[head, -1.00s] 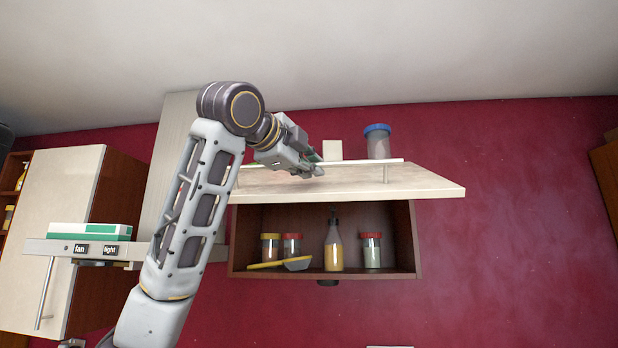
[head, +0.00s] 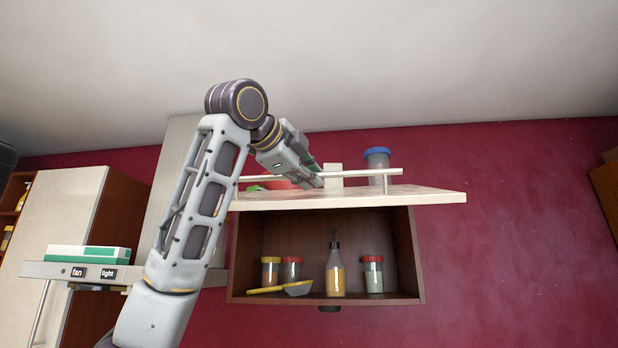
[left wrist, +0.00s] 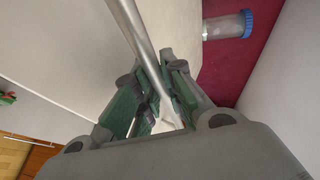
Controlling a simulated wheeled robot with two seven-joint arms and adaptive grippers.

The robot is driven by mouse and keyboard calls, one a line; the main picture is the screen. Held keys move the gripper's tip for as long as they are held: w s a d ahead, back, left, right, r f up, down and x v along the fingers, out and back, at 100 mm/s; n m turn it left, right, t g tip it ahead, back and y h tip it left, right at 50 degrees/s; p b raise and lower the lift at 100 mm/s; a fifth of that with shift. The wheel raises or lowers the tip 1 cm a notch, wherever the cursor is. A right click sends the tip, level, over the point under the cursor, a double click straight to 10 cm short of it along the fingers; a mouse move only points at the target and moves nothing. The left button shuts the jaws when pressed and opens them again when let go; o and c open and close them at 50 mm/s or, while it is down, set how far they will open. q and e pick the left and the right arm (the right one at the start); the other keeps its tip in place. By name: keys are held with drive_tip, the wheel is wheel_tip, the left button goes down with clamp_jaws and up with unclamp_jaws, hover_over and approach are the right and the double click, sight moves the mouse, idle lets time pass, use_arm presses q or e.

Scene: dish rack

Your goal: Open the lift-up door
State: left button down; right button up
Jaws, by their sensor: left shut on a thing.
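The lift-up door (head: 420,196) is a cream panel, raised to about level above the open wall cabinet (head: 414,260). A thin metal bar handle (head: 362,174) runs along its outer face, which faces up. My left gripper (head: 314,181) is above the door, shut on the handle; its fingertips are small and partly hidden in the head view. In the left wrist view, the handle (left wrist: 132,28) runs between the green-padded fingers (left wrist: 152,105) of my left gripper. The cream door panel (left wrist: 60,45) lies beyond it. My right gripper is not in view.
Inside the cabinet stand red- and yellow-lidded jars (head: 373,275), a bottle (head: 335,272) and a yellow-handled scoop (head: 290,289). A blue-lidded jar (head: 377,160) shows above the door. A range hood (head: 60,271) with a green-white box (head: 88,254) is at left.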

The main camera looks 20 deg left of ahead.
use_arm(q)
drive_tip(key=c, duration=1.5)
unclamp_jaws()
drive_tip(key=shift+s, duration=0.15)
drive_tip(key=v, duration=1.1)
drive_tip(key=shift+s+r, duration=0.1)
drive_tip(key=shift+s, duration=0.3)
